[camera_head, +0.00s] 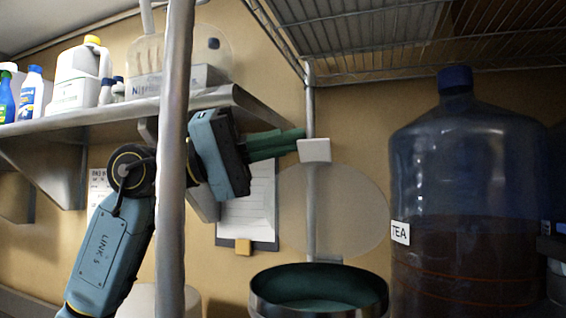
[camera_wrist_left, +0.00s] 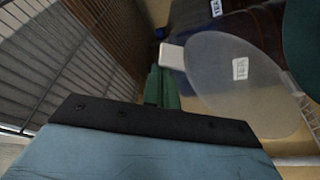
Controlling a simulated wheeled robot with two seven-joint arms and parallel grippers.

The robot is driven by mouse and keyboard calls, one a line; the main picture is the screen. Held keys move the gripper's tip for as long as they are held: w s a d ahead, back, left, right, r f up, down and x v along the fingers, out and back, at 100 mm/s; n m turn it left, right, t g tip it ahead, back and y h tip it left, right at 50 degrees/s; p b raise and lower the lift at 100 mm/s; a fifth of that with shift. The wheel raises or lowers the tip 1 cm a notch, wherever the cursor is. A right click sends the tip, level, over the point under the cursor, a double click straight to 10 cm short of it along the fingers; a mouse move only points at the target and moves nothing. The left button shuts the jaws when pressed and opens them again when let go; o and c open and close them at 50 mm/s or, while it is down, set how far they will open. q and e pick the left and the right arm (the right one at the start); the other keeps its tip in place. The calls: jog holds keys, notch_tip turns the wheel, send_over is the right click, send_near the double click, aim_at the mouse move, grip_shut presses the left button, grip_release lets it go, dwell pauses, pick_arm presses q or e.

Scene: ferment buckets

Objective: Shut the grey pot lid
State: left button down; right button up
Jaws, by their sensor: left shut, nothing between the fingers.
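The grey pot lid (camera_head: 350,200) is a translucent round disc standing upright, open, behind the pot. A white tab (camera_head: 314,150) sits at its upper edge. In the left wrist view the lid (camera_wrist_left: 215,85) carries a white label, and the tab (camera_wrist_left: 172,54) lies at its near edge. The pot (camera_head: 262,285) is round and dark-rimmed with a green inside, its mouth uncovered below the lid. My left gripper (camera_head: 300,138) has green fingers shut and empty, pointing right, with tips beside the tab. I cannot tell if they touch it. My right gripper is not in view.
A large blue-capped tea bottle (camera_head: 465,190) stands right of the pot. A metal post (camera_head: 174,150) crosses in front of my left arm. A shelf (camera_head: 90,112) with bottles is at left, a wire rack (camera_head: 380,40) overhead. A clipboard (camera_head: 250,210) hangs behind my gripper.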

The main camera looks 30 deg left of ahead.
pick_arm(q)
jog(key=shift+s+d+f+m+g+h+b, duration=0.15)
jog(key=shift+s+f+m+h+b, duration=0.1)
jog(key=shift+s+f+m+b, duration=0.45)
jog(key=shift+s+d+f+m+g+h+b, duration=0.15)
jog(key=shift+s+f+m+h+b, duration=0.2)
jog(key=shift+s+m+b, duration=0.5)
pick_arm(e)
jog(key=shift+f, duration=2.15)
pick_arm(q)
jog(key=shift+a+n, duration=0.15)
jog(key=shift+n, duration=0.1)
jog(key=b+v, duration=0.4)
jog(key=v, duration=0.6)
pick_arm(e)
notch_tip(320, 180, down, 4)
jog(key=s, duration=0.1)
pick_arm(q)
jog(key=w+r+m+g+y+p, duration=0.3)
jog(key=w+r+m+g+p, duration=0.4)
jog(key=p, duration=0.6)
jog(key=s+d+f+n+g+p, duration=0.1)
jog(key=d+f+n, duration=0.1)
jog(key=d, duration=0.8)
jog(key=shift+s+f, duration=0.15)
jog(key=shift+f, duration=0.65)
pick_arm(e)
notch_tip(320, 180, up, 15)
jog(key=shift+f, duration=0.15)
